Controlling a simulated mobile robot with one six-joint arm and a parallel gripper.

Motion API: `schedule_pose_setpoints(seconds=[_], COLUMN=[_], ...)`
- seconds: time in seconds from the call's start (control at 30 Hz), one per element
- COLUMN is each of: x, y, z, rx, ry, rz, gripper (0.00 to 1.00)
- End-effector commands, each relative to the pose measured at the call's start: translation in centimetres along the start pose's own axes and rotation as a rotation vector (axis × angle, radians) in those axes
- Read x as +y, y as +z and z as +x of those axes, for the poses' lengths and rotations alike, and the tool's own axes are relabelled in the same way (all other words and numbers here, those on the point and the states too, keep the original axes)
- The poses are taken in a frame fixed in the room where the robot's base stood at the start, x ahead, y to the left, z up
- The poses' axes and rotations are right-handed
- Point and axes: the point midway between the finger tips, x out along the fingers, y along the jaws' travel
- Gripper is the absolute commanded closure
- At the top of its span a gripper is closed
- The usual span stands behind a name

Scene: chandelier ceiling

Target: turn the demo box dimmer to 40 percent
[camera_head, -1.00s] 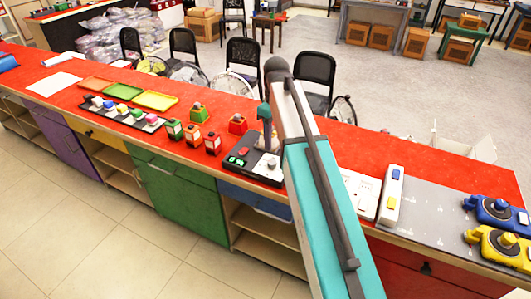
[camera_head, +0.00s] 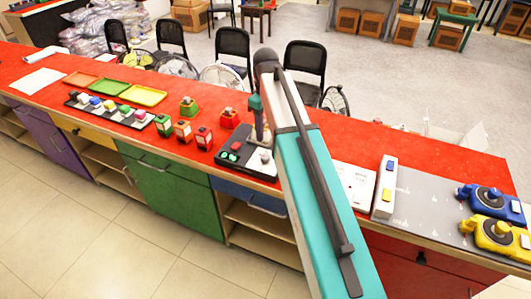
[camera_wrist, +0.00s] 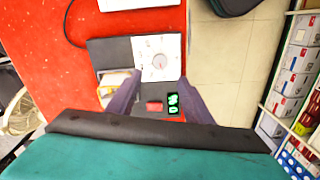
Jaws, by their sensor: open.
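The demo box (camera_head: 232,160) is a dark box on the red counter with red and green buttons on its left part and a grey dimmer knob (camera_head: 265,156) on its right part. In the wrist view the knob (camera_wrist: 160,61) sits on a white dial plate (camera_wrist: 171,44) with a small red mark. The dial's numbers are too small to read. My gripper (camera_head: 259,136) points down over the box. In the wrist view my gripper (camera_wrist: 161,80) is open and empty, and the knob appears just past its fingertips. Contact cannot be told.
A red button (camera_wrist: 154,106) and green-lit switches (camera_wrist: 173,103) lie near the fingers. Small coloured boxes (camera_head: 183,131) stand left of the demo box. A white box (camera_head: 385,188) and blue and yellow devices (camera_head: 497,234) stand to the right. Chairs (camera_head: 303,70) stand behind the counter.

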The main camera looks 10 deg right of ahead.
Motion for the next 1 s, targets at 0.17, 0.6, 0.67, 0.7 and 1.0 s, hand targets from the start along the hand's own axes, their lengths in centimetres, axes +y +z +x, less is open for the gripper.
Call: schedule_pose_setpoints(seconds=[0.17, 0.6, 0.67, 0.7, 1.0], x=[-0.1, -0.1, -0.2, -0.2, -0.2], y=[0.0, 0.0, 0.0, 0.0, -0.1], z=[1.7, 6.1, 6.7, 7.0, 9.9], rx=[-0.001, -0.001, -0.001, -0.001, -0.001], ry=[-0.001, -0.001, -0.001, -0.001, -0.001], rz=[-0.001, -0.002, -0.002, -0.002, -0.003], gripper=[0.54, 0.54, 0.54, 0.54, 0.54])
